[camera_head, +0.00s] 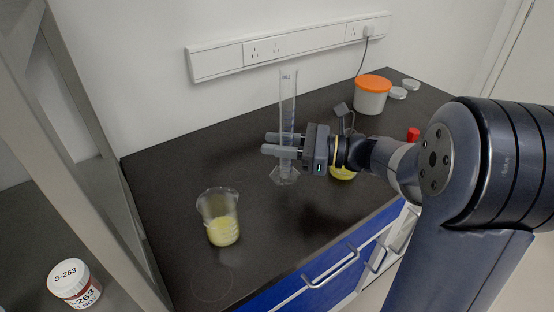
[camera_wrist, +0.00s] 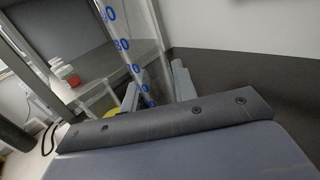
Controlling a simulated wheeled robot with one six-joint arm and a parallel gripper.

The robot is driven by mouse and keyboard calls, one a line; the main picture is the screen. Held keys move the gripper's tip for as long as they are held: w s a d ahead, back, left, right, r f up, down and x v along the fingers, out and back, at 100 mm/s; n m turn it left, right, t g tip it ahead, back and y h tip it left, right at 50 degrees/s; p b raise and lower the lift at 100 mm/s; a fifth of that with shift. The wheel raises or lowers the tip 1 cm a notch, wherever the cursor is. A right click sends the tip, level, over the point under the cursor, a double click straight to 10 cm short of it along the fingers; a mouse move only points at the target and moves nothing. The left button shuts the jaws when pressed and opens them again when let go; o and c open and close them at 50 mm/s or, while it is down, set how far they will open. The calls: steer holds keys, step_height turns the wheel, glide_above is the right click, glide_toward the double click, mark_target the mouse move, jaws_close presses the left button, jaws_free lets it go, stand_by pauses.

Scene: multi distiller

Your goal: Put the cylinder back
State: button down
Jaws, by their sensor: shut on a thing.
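The clear graduated cylinder (camera_head: 288,100) stands upright in the head view, with its base (camera_head: 285,176) low over the dark bench. My gripper (camera_head: 270,144) is shut on the cylinder's lower half, reaching in from the right. I cannot tell whether the base touches the bench. In the wrist view the cylinder (camera_wrist: 135,55) shows blue markings and runs between the fingers, tilted in that picture.
A beaker of yellow stuff (camera_head: 221,226) stands front left. Another yellow-filled vessel (camera_head: 343,172) is partly hidden behind my gripper. An orange-lidded tub (camera_head: 371,96) is at the back right. A labelled jar (camera_head: 73,283) stands lower left. The bench's back left is clear.

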steer(key=shift+f+b, duration=0.35)
steer(key=shift+f, duration=1.35)
steer(key=shift+f, duration=0.15)
steer(key=c, duration=1.1)
jaws_free()
steer(key=shift+d+r, duration=0.2)
steer(key=shift+d, duration=0.1)
steer(key=d, duration=0.3)
steer(key=s+d, duration=0.1)
steer(key=d, duration=0.3)
steer(key=s+d+p, duration=0.1)
steer(key=d, duration=0.3)
steer(key=shift+s+d, duration=0.15)
